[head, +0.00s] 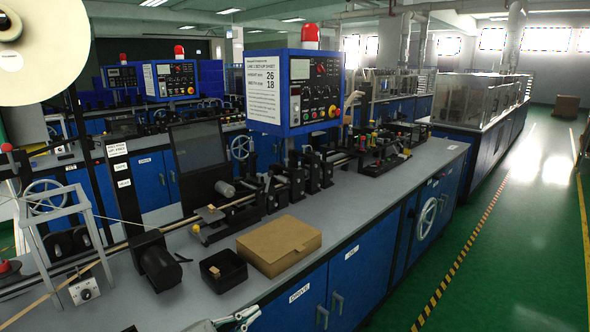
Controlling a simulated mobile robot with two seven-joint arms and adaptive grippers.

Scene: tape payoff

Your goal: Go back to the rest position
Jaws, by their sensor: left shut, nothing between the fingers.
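My left gripper (246,314) shows at the bottom edge of the head view, left of centre. Only its front part is in the picture. It is shut and empty, in front of the near edge of the grey bench top (398,178). It is apart from the cardboard box (279,246) and the small black open bin (223,271) on the bench. My right gripper is not in view.
A large cream tape reel (42,50) hangs at the upper left. A blue control box (309,92) with a red lamp stands over the bench. A black motor (157,262) sits left of the bin. Green floor (490,262) is clear at the right.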

